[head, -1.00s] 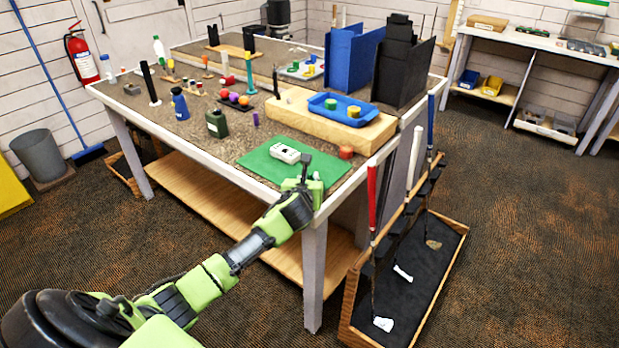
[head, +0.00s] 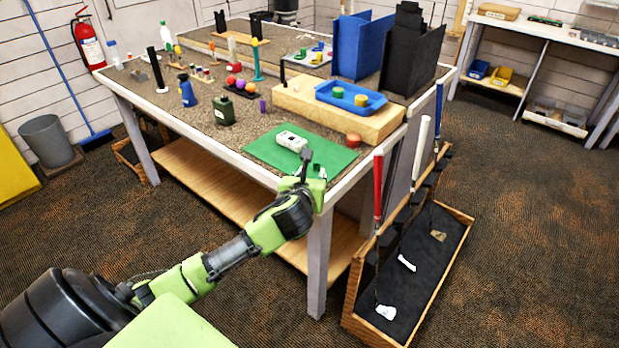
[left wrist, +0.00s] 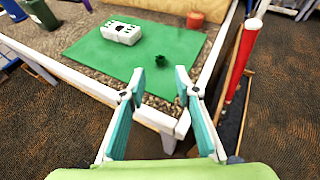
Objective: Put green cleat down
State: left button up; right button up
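The green cleat (left wrist: 160,60) is a small dark green piece on the green mat (left wrist: 105,55), near the mat's front right part in the left wrist view. My left gripper (left wrist: 160,78) is open. Its two teal-padded fingers are spread and empty, with the cleat just beyond and between the tips, apart from both. In the head view my left gripper (head: 308,168) is over the table's front corner at the edge of the mat (head: 335,157), and I cannot make out the cleat clearly there. My right gripper is not in view.
A white box (head: 291,141) lies on the mat. A rack of golf clubs (head: 447,300) stands right of the table. A dark green canister (head: 224,112) is to the left.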

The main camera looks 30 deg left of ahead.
pick_arm(q)
jog(key=shift+v, duration=1.6)
